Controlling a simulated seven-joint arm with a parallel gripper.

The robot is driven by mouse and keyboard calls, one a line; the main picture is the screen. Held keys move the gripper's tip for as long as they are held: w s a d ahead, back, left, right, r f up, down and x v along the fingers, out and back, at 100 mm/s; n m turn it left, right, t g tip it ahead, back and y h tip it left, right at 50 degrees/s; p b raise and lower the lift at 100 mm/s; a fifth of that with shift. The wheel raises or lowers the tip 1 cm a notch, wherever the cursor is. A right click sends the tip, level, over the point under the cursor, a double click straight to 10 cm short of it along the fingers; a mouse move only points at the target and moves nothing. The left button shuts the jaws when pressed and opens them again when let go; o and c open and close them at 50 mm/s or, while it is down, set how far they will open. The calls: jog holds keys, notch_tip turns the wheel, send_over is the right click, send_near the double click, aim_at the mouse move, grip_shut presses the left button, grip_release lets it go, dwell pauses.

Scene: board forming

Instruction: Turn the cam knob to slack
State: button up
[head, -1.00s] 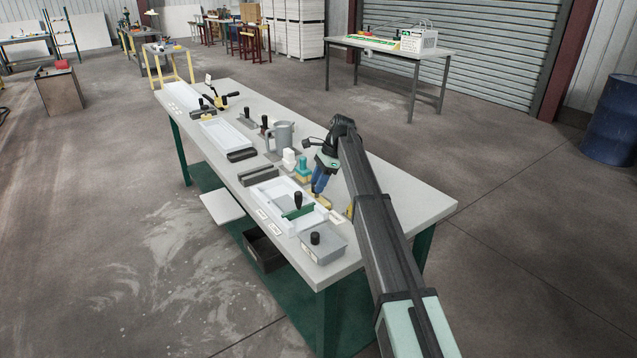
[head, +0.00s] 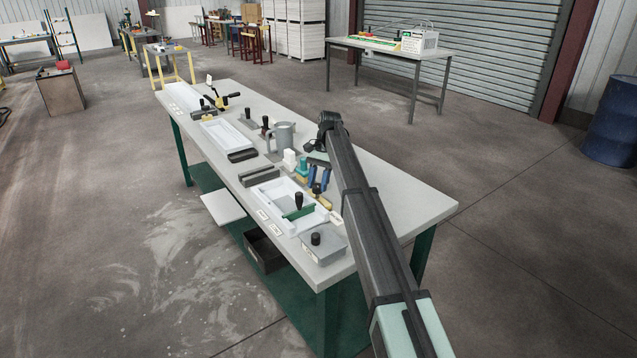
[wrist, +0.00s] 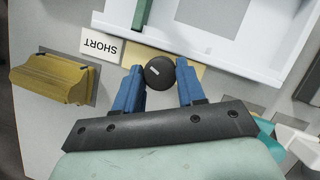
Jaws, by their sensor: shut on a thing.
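The cam knob (wrist: 159,72) is round and black with a short white mark on its top. It stands over a yellow plate beside the white tray (wrist: 255,62). In the wrist view my gripper (wrist: 159,86) has one blue finger on each side of the knob and is shut on it. In the head view my gripper (head: 319,178) is at the tray's right side, low over the table. The knob is small there, and its mark cannot be read.
A white label reading SHORT (wrist: 101,46) lies near the knob. A mustard block (wrist: 55,80) is to the left in the wrist view. In the head view, a grey box with a black knob (head: 318,250) stands at the near end, and a grey jug (head: 284,137) stands farther back.

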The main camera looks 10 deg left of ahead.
jog(key=shift+n, duration=0.3)
jog(key=o, duration=1.1)
jog(key=shift+c, duration=0.2)
